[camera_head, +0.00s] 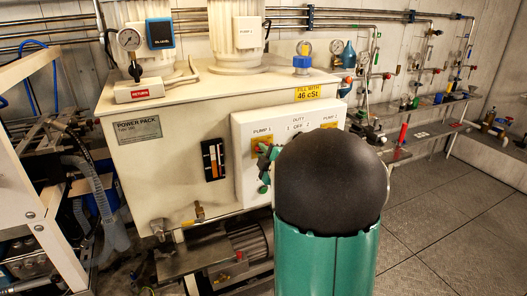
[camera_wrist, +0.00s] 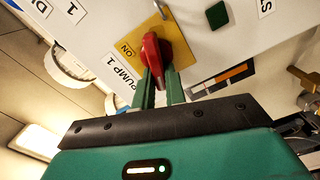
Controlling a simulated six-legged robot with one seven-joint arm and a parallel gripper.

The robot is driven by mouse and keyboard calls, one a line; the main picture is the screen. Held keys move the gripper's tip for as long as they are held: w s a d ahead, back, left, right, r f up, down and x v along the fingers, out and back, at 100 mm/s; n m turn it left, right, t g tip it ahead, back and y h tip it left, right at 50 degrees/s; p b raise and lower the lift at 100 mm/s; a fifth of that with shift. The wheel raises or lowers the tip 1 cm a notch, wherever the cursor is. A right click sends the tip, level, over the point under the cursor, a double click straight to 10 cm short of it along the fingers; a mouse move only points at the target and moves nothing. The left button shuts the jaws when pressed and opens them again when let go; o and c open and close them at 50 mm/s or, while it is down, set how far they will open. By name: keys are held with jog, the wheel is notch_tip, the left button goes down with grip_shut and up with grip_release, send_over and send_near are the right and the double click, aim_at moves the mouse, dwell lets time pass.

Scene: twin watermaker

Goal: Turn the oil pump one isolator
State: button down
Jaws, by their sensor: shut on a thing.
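The pump 1 isolator is a red rotary handle (camera_wrist: 151,52) on a yellow plate (camera_wrist: 178,42), seen in the wrist view beside the "PUMP 1" label. My gripper (camera_wrist: 160,84) is shut on the red handle, with its green fingers on either side of it. In the head view the white control box (camera_head: 242,185) carries the "PUMP 1" and "PUMP 2" labels. There my green gripper (camera_head: 266,163) reaches the pump 1 plate and hides the handle. My dark rounded arm link covers the lower right of the box.
The cream power pack tank (camera_head: 150,185) stands behind the box, with a pressure gauge (camera_head: 129,40) above it. A white frame with hoses (camera_head: 35,180) stands at left. Bare floor (camera_head: 440,220) lies at right, below a wall bench.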

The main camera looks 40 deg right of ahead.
jog(key=shift+f+n, duration=0.2)
jog(key=shift+n, duration=0.8)
jog(key=shift+f+n, duration=0.15)
jog(key=shift+n, duration=0.85)
jog(key=c, duration=1.4)
grip_release()
jog(key=shift+c, duration=0.2)
jog(key=v, duration=1.4)
jog(key=shift+w+r, duration=0.1)
jog(key=shift+w, duration=0.05)
